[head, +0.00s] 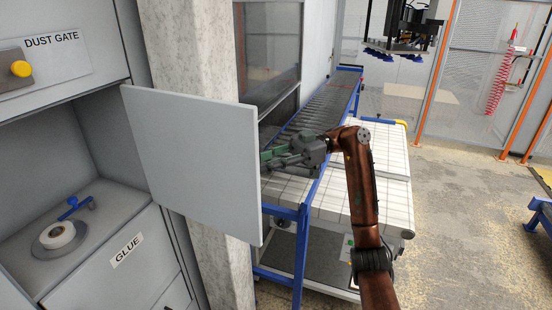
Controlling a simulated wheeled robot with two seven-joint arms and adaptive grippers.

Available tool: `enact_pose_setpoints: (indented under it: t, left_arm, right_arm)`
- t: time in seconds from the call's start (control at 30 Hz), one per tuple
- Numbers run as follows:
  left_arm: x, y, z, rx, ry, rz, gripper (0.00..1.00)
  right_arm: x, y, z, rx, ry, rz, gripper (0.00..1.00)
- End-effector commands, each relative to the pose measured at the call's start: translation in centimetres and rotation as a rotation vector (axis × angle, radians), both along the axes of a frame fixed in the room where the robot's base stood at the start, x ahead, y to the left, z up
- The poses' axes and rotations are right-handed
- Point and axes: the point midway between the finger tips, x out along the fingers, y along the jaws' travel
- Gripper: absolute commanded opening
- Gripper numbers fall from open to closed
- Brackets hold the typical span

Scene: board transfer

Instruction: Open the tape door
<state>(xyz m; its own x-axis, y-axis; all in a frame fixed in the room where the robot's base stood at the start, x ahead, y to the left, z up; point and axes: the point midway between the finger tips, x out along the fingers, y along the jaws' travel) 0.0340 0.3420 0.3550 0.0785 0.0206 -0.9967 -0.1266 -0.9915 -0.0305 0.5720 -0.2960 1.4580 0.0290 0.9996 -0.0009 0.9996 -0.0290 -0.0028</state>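The tape door is a plain light-grey panel (195,160) that stands swung out from the cabinet, in front of a concrete pillar. Its compartment at the left is uncovered, and a roll of tape on a dispenser (58,236) with a blue handle lies inside. No label shows on the panel face towards me. My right gripper (268,160) is just beyond the panel's right edge, with its fingers pointing left. Whether the fingers touch the panel, and how far apart they are, is unclear. My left gripper is not in view.
A drawer marked GLUE (128,248) is below the compartment, and a panel marked DUST GATE (55,50) is above. A roller conveyor (325,105) with a blue frame and a white tiled table (365,165) stand behind my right arm. Open floor (465,230) lies at the right.

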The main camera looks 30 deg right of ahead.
Motion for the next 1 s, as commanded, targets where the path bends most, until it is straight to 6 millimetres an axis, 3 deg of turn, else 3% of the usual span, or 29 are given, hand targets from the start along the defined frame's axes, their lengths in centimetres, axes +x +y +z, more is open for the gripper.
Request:
enact_pose_setpoints:
  t: [0.3,0.5,0.7,1.0]
  left_arm:
    - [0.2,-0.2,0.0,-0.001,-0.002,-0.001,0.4]
    - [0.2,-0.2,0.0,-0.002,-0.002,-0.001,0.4]
    - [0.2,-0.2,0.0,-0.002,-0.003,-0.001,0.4]
    - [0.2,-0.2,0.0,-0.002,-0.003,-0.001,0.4]
  right_arm:
    - [-0.1,-6.5,0.1,0.002,0.002,-0.002,0.27]
    - [-0.2,-9.5,0.0,0.0,0.001,0.0,0.27]
    - [-0.3,-10.6,0.0,-0.001,0.001,0.002,0.27]
    - [-0.3,-10.6,0.0,-0.001,0.001,0.002,0.27]
